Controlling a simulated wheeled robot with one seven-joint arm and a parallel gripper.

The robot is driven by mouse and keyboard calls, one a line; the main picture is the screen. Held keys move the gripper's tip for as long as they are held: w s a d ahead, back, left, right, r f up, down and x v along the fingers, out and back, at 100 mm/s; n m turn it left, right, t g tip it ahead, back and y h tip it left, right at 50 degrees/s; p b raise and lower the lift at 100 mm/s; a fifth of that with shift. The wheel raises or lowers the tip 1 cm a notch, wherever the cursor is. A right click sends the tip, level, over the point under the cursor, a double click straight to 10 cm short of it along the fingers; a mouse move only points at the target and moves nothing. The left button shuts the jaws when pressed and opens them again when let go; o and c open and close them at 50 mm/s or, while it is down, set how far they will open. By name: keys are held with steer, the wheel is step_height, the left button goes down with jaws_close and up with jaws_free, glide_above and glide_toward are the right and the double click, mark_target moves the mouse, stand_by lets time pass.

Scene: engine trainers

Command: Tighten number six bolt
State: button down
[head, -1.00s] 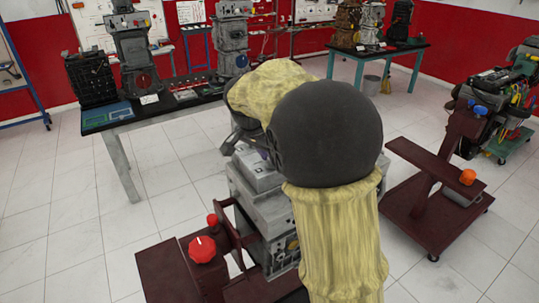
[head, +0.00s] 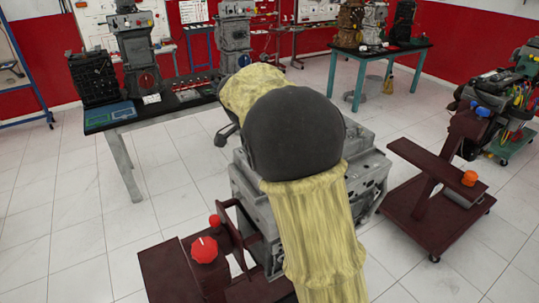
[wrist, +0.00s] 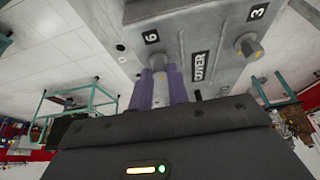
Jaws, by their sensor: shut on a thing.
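In the wrist view, the two purple fingers of my gripper (wrist: 163,84) are closed around the number six bolt (wrist: 159,63), just below the black "6" label (wrist: 151,37). The bolt is mostly hidden between the fingers. It sits in the grey engine cover (wrist: 215,25). The number three bolt (wrist: 249,46) stands free to the right, near its "3" label (wrist: 258,12). In the head view, the grey engine (head: 368,180) stands on a dark red stand (head: 170,268). My arm hides its middle, the bolts and my gripper there.
A "COVER" label (wrist: 200,66) lies between the two bolts. In the head view, a long bench (head: 122,160) with engines stands behind at left. A dark red wheeled stand (head: 425,215) is close at right, with a red knob (head: 204,250) at front left.

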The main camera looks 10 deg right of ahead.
steer(key=c, duration=1.3)
jaws_free()
steer(key=shift+c, duration=0.2)
steer(key=v, duration=1.7)
steer(key=shift+a+r, duration=0.15)
